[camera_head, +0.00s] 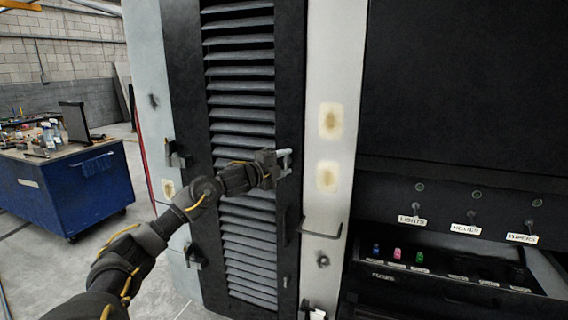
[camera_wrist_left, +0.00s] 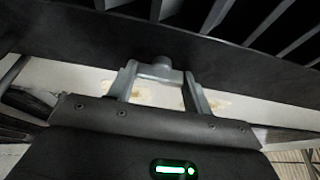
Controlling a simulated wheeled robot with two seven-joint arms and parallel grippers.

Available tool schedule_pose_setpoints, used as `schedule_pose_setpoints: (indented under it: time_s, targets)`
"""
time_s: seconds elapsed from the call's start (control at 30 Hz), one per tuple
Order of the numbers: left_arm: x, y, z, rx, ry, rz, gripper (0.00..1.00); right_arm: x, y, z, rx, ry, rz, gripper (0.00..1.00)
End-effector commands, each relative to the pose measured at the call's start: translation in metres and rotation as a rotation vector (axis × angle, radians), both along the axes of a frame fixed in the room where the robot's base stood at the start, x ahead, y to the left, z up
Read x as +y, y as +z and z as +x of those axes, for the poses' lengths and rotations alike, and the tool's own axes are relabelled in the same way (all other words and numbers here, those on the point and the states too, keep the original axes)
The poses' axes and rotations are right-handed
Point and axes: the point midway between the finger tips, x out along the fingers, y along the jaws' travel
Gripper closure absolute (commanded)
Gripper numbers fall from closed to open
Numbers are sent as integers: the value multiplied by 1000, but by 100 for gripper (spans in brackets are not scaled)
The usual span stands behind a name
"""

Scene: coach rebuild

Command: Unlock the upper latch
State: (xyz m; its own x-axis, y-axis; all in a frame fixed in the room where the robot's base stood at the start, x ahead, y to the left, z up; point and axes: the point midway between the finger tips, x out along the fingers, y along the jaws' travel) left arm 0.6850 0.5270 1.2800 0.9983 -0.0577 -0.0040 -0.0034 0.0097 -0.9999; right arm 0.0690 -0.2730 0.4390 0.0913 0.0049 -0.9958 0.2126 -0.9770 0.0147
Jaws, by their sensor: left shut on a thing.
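The black louvred door (camera_head: 183,60) stands upright in the middle of the head view. The upper latch is at the door's right edge, mostly hidden behind my left gripper (camera_head: 284,160). In the left wrist view the upper latch (camera_wrist_left: 156,67) shows as a small grey piece against the dark door edge. My left gripper also shows in the left wrist view (camera_wrist_left: 157,84), its grey fingers shut on the latch. How far the latch is turned cannot be told. My right gripper is in neither view.
A dark handle (camera_head: 286,226) and a small lower latch (camera_head: 286,281) sit lower on the door's right edge. A bent bar (camera_head: 322,235) sticks out from the pale post (camera_head: 340,70). A switch panel (camera_head: 470,205) is at the right. A blue workbench (camera_head: 75,190) stands at the left.

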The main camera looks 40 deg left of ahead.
Motion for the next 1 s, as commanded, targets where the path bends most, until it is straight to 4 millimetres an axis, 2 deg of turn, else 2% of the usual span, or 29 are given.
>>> schedule_pose_setpoints:
  time_s: [0.37,0.4,0.57,0.87,1.0]
  targets:
    - [0,-1,0,4,0,7,73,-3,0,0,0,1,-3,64]
    - [0,-1,0,4,0,6,47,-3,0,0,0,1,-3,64]
    - [0,-1,0,3,0,5,28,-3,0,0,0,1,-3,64]
    - [0,-1,-2,2,0,5,28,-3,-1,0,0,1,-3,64]
    - [2,-4,-15,3,1,8,28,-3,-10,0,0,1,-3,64]
